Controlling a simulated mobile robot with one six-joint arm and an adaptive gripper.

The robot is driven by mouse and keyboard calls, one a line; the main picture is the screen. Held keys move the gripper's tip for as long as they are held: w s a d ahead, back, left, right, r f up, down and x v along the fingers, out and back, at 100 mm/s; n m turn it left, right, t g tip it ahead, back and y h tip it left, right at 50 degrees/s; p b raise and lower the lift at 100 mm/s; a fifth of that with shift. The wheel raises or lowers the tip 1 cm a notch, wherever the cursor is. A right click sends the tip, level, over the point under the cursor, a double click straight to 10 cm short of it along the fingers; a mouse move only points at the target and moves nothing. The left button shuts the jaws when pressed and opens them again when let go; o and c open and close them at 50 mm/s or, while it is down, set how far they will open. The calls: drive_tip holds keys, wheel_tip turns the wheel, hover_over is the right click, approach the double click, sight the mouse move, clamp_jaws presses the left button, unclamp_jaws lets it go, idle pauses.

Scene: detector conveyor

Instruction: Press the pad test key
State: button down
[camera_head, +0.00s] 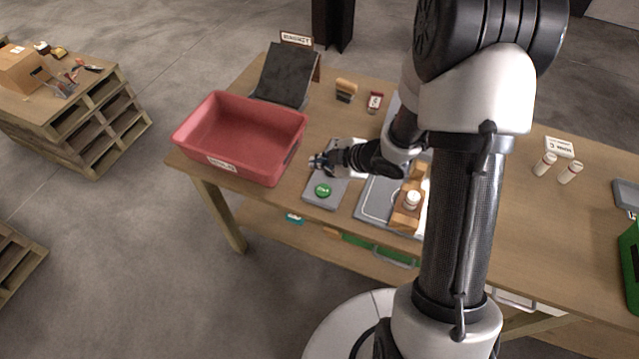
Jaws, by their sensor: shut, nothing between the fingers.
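A grey pad (315,200) lies on the wooden table to the right of the red bin. A round green key (323,190) with white lettering sits on its near part; the lettering is too small to read surely. My gripper (314,161) is shut and empty, pointing left over the far part of the pad. It appears above and beyond the green key, apart from it. The key is in plain view, while my gripper and wrist hide part of the pad's far end.
A red bin (213,163) stands close to the left of my gripper. A grey tray (372,205) with a wooden block (404,219) and a white-capped vial (411,199) lies to the right. A dark sloped panel (287,75) stands at the back. Two vials (545,163) stand farther right.

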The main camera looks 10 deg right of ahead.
sight(322, 192)
drive_tip(key=shift+f, duration=0.15)
wheel_tip(322, 192, down, 9)
drive_tip(key=b, duration=0.8)
drive_tip(key=shift+a, duration=0.1)
idle(1.3)
drive_tip(key=shift+f+b, duration=0.3)
drive_tip(key=shift+f+b, duration=0.35)
drive_tip(key=shift+f, duration=0.05)
idle(0.6)
drive_tip(key=shift+r, duration=0.1)
drive_tip(key=shift+r+p, duration=0.8)
